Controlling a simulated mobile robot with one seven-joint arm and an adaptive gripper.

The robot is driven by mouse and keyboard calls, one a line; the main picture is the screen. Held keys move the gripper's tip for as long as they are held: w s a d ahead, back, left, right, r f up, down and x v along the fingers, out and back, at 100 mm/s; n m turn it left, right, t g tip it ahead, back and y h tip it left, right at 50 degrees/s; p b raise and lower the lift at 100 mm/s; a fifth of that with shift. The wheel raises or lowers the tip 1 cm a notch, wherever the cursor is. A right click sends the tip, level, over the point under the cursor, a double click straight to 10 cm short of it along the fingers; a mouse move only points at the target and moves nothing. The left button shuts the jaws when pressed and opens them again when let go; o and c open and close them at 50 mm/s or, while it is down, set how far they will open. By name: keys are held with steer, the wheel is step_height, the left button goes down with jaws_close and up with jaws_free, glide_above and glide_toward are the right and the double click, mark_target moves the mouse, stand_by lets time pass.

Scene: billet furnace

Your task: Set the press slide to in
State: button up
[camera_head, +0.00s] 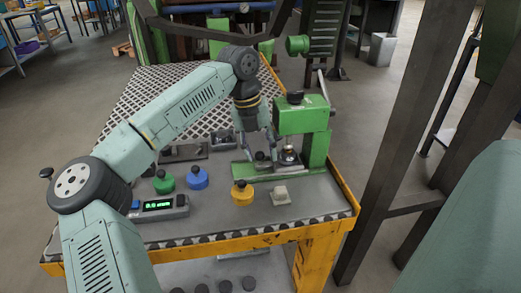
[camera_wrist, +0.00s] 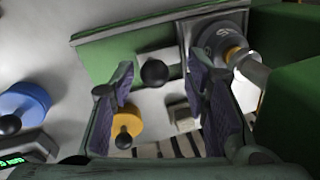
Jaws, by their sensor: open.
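The green press (camera_head: 303,120) stands at the right of the yellow-framed table, with a green base plate that also shows in the wrist view (camera_wrist: 110,58). The slide's black knob (camera_head: 260,156) is at the left of the press head, and it also shows in the wrist view (camera_wrist: 154,72). A round metal piece (camera_head: 288,156) sits under the press head, right of the knob. My gripper (camera_head: 260,143) is open above the base plate. In the wrist view its fingers (camera_wrist: 160,85) stand either side of the knob with gaps, not visibly touching it. The slide's body is partly hidden.
A yellow knobbed weight (camera_head: 242,194) and a pale block (camera_head: 280,195) stand in front of the press. Blue (camera_head: 197,178) and green (camera_head: 163,182) weights and a scale with a green display (camera_head: 160,207) are to the left. The press head stands close right of my gripper.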

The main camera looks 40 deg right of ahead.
step_height(320, 180, up, 12)
steer(key=w+a, duration=0.1)
steer(key=shift+w+a, duration=0.25)
steer(key=shift+a, duration=0.1)
steer(key=shift+f, duration=0.15)
stand_by(0.4)
